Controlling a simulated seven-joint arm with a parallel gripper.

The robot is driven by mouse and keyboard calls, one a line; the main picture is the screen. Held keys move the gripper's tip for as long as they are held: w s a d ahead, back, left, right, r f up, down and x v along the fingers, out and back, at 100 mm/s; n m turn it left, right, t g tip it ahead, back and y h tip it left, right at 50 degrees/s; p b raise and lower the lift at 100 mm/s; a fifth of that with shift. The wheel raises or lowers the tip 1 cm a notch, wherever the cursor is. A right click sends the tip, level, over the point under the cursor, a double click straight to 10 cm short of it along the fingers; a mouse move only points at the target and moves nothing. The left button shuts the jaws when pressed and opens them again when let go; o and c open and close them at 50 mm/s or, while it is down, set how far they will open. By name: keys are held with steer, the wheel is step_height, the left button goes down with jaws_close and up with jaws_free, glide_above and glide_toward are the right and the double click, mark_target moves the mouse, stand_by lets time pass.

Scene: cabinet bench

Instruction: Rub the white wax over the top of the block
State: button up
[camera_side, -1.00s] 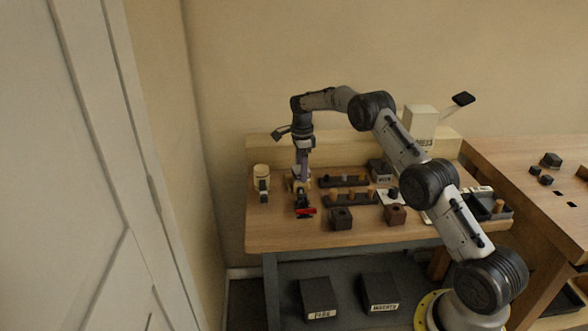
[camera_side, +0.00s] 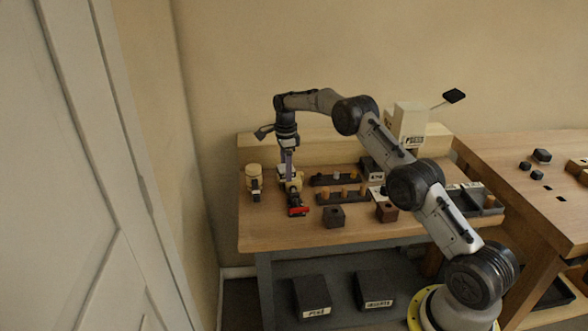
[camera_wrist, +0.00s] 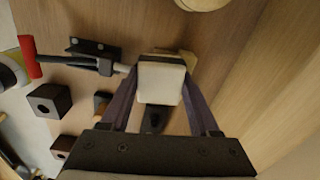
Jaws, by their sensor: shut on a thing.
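My gripper (camera_wrist: 161,72) is shut on a cream-white block, the white wax (camera_wrist: 160,82), between its two purple fingers. In the side view my gripper (camera_side: 289,172) points down at the left part of the bench, low beside the red-handled clamp (camera_side: 298,211). The clamp's red handle also shows in the wrist view (camera_wrist: 29,57), with its dark arm reaching toward the wax. A pale wooden edge, perhaps the block (camera_wrist: 187,58), shows behind the wax. The rest of it is hidden under the wax, and I cannot tell whether they touch.
A round pale object (camera_side: 254,172) stands left of my gripper. Dark racks with pegs (camera_side: 343,192) and dark cubes with holes (camera_side: 334,216) lie to the right. A white box labelled press (camera_side: 408,122) stands at the back right. The bench's front left is clear.

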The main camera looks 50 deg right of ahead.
steer(key=shift+w+a, duration=0.35)
steer(key=shift+w+r, duration=0.1)
steer(key=shift+r, duration=4)
